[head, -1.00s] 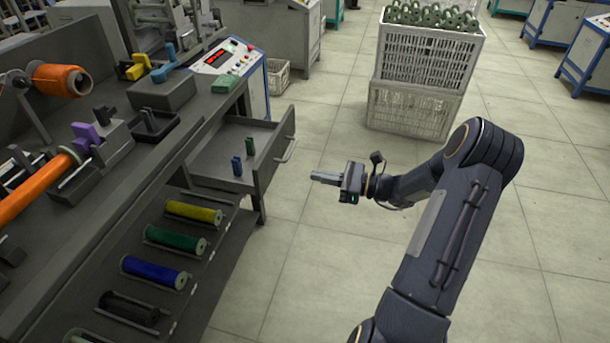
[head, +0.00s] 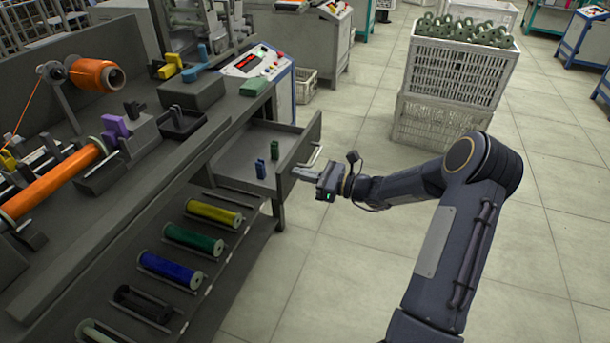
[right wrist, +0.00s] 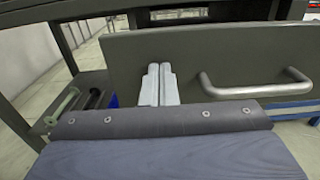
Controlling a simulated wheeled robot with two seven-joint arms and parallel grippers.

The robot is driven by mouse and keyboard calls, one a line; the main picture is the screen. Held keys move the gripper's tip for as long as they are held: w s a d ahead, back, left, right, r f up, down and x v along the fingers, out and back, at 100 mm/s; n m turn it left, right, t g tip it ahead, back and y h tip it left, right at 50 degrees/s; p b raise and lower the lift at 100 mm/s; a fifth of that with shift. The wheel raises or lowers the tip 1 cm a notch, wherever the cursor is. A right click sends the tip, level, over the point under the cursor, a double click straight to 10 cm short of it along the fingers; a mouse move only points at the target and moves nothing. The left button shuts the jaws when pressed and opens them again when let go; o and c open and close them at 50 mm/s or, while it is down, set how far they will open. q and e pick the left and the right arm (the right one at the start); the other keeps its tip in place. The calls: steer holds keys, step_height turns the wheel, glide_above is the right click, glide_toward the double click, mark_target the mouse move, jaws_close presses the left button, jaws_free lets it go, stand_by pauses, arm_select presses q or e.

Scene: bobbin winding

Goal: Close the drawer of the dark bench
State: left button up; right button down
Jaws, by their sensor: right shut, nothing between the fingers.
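The dark bench (head: 190,160) stands at the left in the head view, with its drawer (head: 300,148) pulled out. A blue block (head: 260,168) and a green block (head: 275,150) stand inside the drawer. My right gripper (head: 294,171) is shut and empty at the drawer front, near the handle (head: 312,165). In the right wrist view the fingertips (right wrist: 161,72) point at the flat drawer front (right wrist: 225,58), left of the metal handle (right wrist: 255,86). I cannot tell whether they touch it. My left gripper is out of view.
Yellow (head: 214,214), green (head: 193,241) and blue (head: 170,271) spools lie on the bench's lower shelf. A control box (head: 262,70) stands beyond the drawer. White crates (head: 455,75) stand at the back right.

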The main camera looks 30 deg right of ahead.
steer(key=x, duration=1.9)
steer(key=shift+w+a+b, duration=0.25)
steer(key=shift+a+b, duration=0.1)
steer(key=shift+b, duration=0.05)
steer(key=shift+r, duration=0.1)
steer(key=shift+w+a+r, duration=0.1)
